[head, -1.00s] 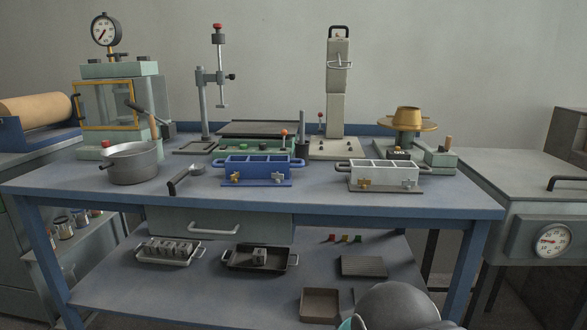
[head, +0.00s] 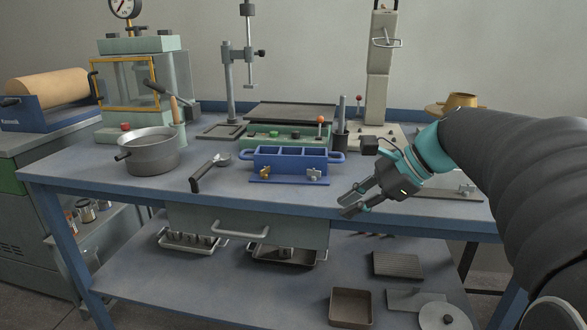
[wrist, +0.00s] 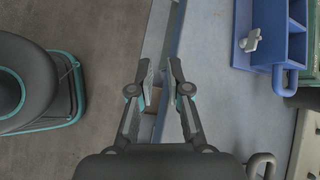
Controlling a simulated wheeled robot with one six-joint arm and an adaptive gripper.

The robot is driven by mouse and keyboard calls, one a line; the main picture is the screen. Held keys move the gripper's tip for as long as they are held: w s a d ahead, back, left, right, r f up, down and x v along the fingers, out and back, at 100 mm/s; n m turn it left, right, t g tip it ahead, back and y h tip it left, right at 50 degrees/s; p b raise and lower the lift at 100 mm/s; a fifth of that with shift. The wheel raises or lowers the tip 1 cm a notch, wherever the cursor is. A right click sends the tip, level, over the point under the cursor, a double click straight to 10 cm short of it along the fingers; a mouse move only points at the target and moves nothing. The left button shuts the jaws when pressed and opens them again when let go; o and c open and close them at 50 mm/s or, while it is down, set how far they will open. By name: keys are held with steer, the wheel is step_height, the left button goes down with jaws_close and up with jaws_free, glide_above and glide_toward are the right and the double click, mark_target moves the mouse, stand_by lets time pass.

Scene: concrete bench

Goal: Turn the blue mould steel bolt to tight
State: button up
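The blue mould (head: 277,161) stands on the bench near its front edge, with a blue handle at each end. On its front flange are a brass bolt (head: 265,173) at left and the steel bolt (head: 313,175) at right, each with a wing head. My gripper (head: 347,203) is in front of and to the right of the steel bolt, over the bench's front edge, apart from it. Its fingers (wrist: 161,75) are spread and empty. The wrist view shows the steel bolt (wrist: 250,40) right of the fingers, beside the blue mould (wrist: 296,45). The brass bolt is not in that view.
A ladle (head: 208,172) and a pot (head: 152,152) lie left of the mould. A green control box with a red-knobbed lever (head: 320,120) stands close behind it. My arm hides most of the white mould's place at right. The bench in front of the mould is clear.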

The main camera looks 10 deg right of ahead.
mark_target(320, 171)
steer(key=w+d+r+m+y, duration=0.1)
steer(key=w+d+r+m, duration=0.1)
steer(key=d, duration=0.1)
steer(key=w+d+r+m+t+y, duration=0.1)
steer(key=w+d+r+m, duration=0.1)
steer(key=w+d, duration=0.1)
steer(key=w+d+r+m+t+y, duration=0.1)
steer(key=w+d+m+y, duration=0.1)
steer(key=d, duration=0.1)
steer(key=shift+w+r, duration=0.25)
steer(key=shift+r, duration=0.15)
steer(key=b+x, duration=0.1)
steer(key=x, duration=1.2)
steer(key=shift+w+a, duration=0.2)
steer(key=shift+a, duration=0.05)
jaws_close()
